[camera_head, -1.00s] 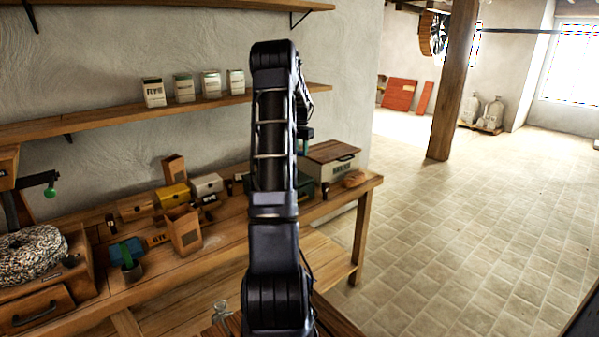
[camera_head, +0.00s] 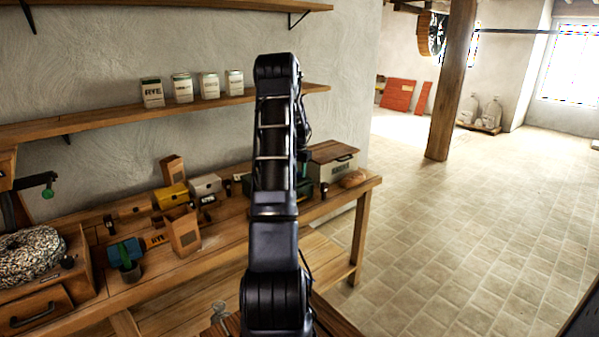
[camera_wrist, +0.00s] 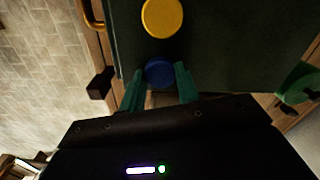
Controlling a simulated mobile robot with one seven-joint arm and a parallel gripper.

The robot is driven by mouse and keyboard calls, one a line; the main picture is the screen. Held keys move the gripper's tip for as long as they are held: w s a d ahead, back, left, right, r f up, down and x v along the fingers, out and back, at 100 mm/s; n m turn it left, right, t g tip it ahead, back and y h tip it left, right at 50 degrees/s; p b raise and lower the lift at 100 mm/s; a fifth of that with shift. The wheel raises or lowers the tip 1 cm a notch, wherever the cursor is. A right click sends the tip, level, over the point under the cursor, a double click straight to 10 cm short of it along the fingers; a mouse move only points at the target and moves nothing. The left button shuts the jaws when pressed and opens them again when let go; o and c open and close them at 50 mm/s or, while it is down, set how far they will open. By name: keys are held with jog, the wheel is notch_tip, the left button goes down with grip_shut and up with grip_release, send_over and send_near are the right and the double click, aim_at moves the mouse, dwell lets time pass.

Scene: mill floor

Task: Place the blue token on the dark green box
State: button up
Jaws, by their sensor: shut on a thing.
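The blue token (camera_wrist: 159,73) is a round disc between the two green fingers of my gripper (camera_wrist: 159,70) in the wrist view. My gripper is shut on it. The dark green box (camera_wrist: 225,45) fills the upper part of the wrist view, just beyond the fingertips. The token overlaps the box's near edge in the picture; I cannot tell whether it touches the box. In the head view, my arm hides most of the dark green box (camera_head: 304,191), and the token is not visible there.
A round yellow token (camera_wrist: 162,17) lies on the dark green box. In the head view, a pale box with a wooden lid (camera_head: 335,170) and a loaf (camera_head: 353,178) stand to the right.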

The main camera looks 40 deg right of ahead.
aim_at(300, 173)
jog(key=o, duration=0.9)
jog(key=shift+f, duration=0.1)
jog(key=shift+o, duration=0.2)
notch_tip(300, 173, up, 10)
jog(key=r, duration=0.1)
jog(key=s+a+r+n+t, duration=0.1)
jog(key=s+a+r+n, duration=0.15)
jog(key=a+r, duration=0.55)
jog(key=s+a+r+n, duration=0.2)
jog(key=s+a+r, duration=0.1)
jog(key=a, duration=1)
jog(key=s+a+r+n+t, duration=0.1)
jog(key=s+a+r+n, duration=0.1)
jog(key=a+r, duration=0.6)
jog(key=s+a+f+n+t, duration=0.1)
jog(key=s+a+f+n, duration=0.2)
jog(key=s+a, duration=0.9)
jog(key=s+a+f+n+t, duration=0.1)
jog(key=s+a+f+n, duration=0.2)
jog(key=s+a, duration=0.9)
jog(key=shift+s+n+t, duration=0.3)
jog(key=shift+n, duration=0.95)
